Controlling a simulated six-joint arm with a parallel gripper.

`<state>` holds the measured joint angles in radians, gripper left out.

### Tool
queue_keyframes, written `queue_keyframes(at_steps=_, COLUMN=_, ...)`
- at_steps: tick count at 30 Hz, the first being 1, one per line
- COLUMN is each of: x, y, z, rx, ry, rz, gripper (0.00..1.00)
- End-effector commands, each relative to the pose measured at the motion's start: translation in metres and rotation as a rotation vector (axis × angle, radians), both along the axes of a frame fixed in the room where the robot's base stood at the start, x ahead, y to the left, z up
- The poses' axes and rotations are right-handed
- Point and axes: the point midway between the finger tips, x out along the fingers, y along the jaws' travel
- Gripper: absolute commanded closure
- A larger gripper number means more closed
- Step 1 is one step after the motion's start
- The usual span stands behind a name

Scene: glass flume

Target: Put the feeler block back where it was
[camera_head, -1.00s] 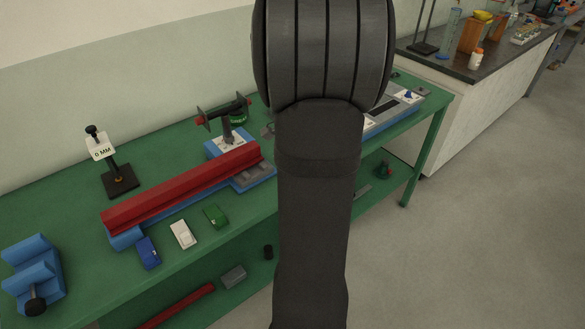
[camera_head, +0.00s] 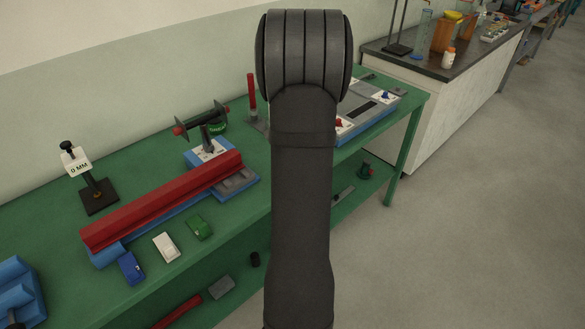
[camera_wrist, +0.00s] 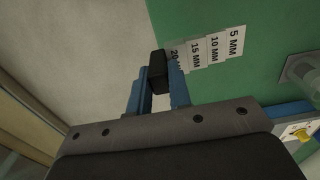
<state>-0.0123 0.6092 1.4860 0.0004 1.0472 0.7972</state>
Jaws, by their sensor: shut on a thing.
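In the wrist view, my gripper (camera_wrist: 159,68) has its two blue fingers shut on a small black block (camera_wrist: 158,62), which I take to be the feeler block. The block is beside the green bench top's edge in the picture, with pale floor behind it. A row of white labels (camera_wrist: 213,49) reading 5, 10, 15 and 20 MM lies on the green top to its right. The block partly covers the 20 MM label. I cannot tell its height above the bench. In the head view my arm hides the gripper and block.
On the green bench (camera_head: 45,225), a red bar (camera_head: 165,200) lies on a blue base. A 0 MM sign stand (camera_head: 98,192) is behind it. Blue (camera_head: 131,268), white (camera_head: 166,247) and green (camera_head: 199,227) pieces lie in front. A red post (camera_head: 252,90) stands left of my arm.

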Motion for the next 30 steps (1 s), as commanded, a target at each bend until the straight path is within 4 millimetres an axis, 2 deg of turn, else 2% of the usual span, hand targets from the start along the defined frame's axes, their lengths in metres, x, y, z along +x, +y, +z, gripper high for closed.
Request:
queue_keyframes(at_steps=3, x=0.008, y=0.015, z=-0.01, rx=0.0, ry=0.0, rz=0.002, gripper=1.0)
queue_keyframes(at_steps=6, x=0.011, y=0.019, z=-0.013, rx=0.0, ry=-0.001, rz=0.001, gripper=1.0)
queue_keyframes(at_steps=10, x=0.011, y=0.02, z=-0.023, rx=0.0, ry=0.001, rz=0.0, gripper=1.0)
queue_keyframes(at_steps=16, x=0.011, y=0.02, z=-0.051, rx=0.0, ry=0.0, rz=0.0, gripper=1.0)
queue_keyframes(at_steps=28, x=0.011, y=0.019, z=-0.057, rx=-0.001, ry=-0.002, rz=0.0, gripper=1.0)
queue_keyframes(at_steps=29, x=0.011, y=0.019, z=-0.056, rx=-0.001, ry=-0.002, rz=0.0, gripper=0.76)
queue_keyframes(at_steps=30, x=0.011, y=0.019, z=-0.056, rx=-0.001, ry=-0.002, rz=0.0, gripper=0.68)
